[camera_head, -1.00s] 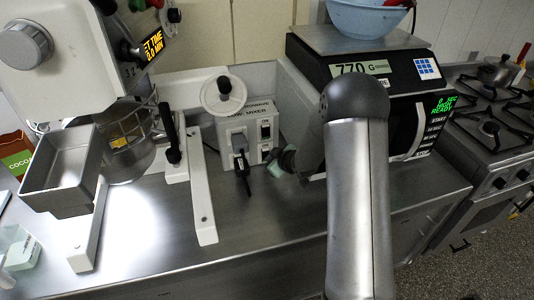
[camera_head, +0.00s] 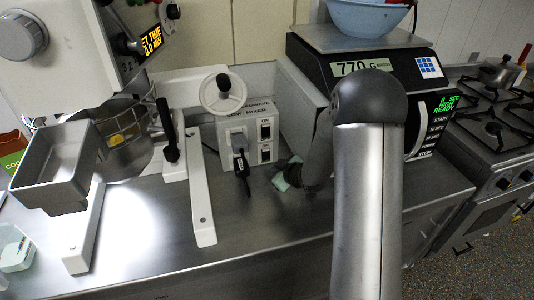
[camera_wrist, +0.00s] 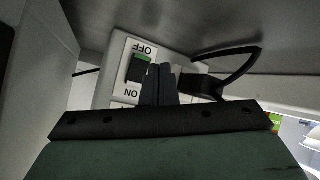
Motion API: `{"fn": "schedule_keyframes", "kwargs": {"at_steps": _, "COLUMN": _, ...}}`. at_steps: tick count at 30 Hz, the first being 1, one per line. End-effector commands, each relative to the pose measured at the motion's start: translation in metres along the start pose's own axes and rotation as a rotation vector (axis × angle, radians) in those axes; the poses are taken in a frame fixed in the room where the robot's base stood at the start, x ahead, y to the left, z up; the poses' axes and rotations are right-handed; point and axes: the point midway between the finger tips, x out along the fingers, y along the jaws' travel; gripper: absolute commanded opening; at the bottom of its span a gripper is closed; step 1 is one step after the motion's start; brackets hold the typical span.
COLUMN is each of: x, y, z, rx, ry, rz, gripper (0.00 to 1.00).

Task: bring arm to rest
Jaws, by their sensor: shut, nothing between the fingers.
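My gripper (camera_wrist: 158,85) is shut and empty in the wrist view, its two dark fingers close together. Behind the fingertips is the white control box (camera_wrist: 118,75) with a green rocker switch (camera_wrist: 139,68) and OFF/ON labels, seen upside down. I cannot tell whether the fingertips touch it. In the head view my arm reaches up at right of centre, and my wrist hangs low beside the same control box (camera_head: 236,179). The fingertips are not clear there.
A stand mixer (camera_head: 70,50) with a metal tray (camera_head: 62,170) stands at left. A microwave (camera_head: 422,137) carries a scale (camera_head: 352,67) and a blue bowl (camera_head: 368,18). A stove (camera_head: 500,150) is at right. The front steel counter (camera_head: 150,235) is mostly clear.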

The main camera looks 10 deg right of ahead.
Motion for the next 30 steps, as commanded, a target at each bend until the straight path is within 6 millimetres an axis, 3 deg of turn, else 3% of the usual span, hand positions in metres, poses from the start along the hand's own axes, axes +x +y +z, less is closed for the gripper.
{"fn": "schedule_keyframes", "kwargs": {"at_steps": 7, "x": 0.000, "y": 0.000, "z": 0.000, "rx": 0.000, "ry": 0.000, "rz": 0.000, "gripper": 0.00}}
{"fn": "schedule_keyframes", "kwargs": {"at_steps": 11, "x": -0.024, "y": 0.007, "z": -0.007, "rx": 0.025, "ry": -0.089, "rz": 0.045, "gripper": 0.00}}
{"fn": "schedule_keyframes", "kwargs": {"at_steps": 14, "x": -0.063, "y": 0.010, "z": -0.010, "rx": 0.084, "ry": -0.225, "rz": 0.102, "gripper": 0.00}}
{"fn": "schedule_keyframes", "kwargs": {"at_steps": 17, "x": -0.118, "y": 0.001, "z": -0.008, "rx": 0.188, "ry": -0.387, "rz": 0.152, "gripper": 0.00}}
{"fn": "schedule_keyframes", "kwargs": {"at_steps": 20, "x": -0.177, "y": -0.025, "z": -0.002, "rx": 0.314, "ry": -0.543, "rz": 0.168, "gripper": 0.00}}
{"fn": "schedule_keyframes", "kwargs": {"at_steps": 24, "x": -0.255, "y": -0.078, "z": 0.009, "rx": 0.495, "ry": -0.729, "rz": 0.131, "gripper": 0.00}}
{"fn": "schedule_keyframes", "kwargs": {"at_steps": 27, "x": -0.296, "y": -0.115, "z": 0.015, "rx": 0.592, "ry": -0.827, "rz": 0.077, "gripper": 0.00}}
{"fn": "schedule_keyframes", "kwargs": {"at_steps": 30, "x": -0.323, "y": -0.142, "z": 0.018, "rx": 0.653, "ry": -0.891, "rz": 0.029, "gripper": 0.00}}
